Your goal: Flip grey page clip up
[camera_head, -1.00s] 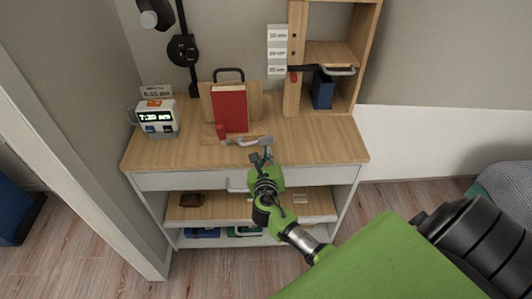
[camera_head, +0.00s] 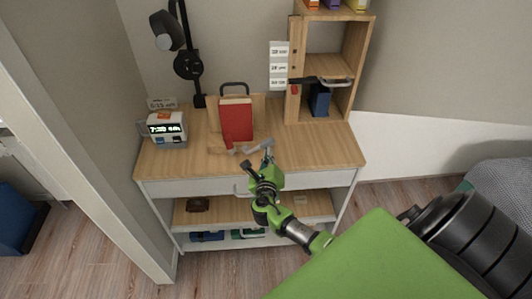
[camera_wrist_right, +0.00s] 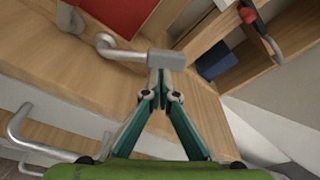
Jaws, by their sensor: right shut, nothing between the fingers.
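The grey page clip (camera_head: 252,149) is a bent metal rod in front of the red book (camera_head: 236,120) on the desk. In the right wrist view the clip's rod (camera_wrist_right: 120,52) ends in a flat grey block, just above my fingertips. My right gripper (camera_head: 268,149) is at the clip's right end. In the right wrist view its teal fingers (camera_wrist_right: 162,80) are shut with nothing between them, close below the block; I cannot tell whether they touch it. The book leans upright on a wooden stand. My left gripper is not in view.
A digital clock (camera_head: 167,128) and a black lamp (camera_head: 187,65) stand at the left of the desk (camera_head: 330,150). A wooden shelf unit (camera_head: 298,100) with a dark blue book (camera_head: 319,99) stands at the back right. The desk's right part is clear.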

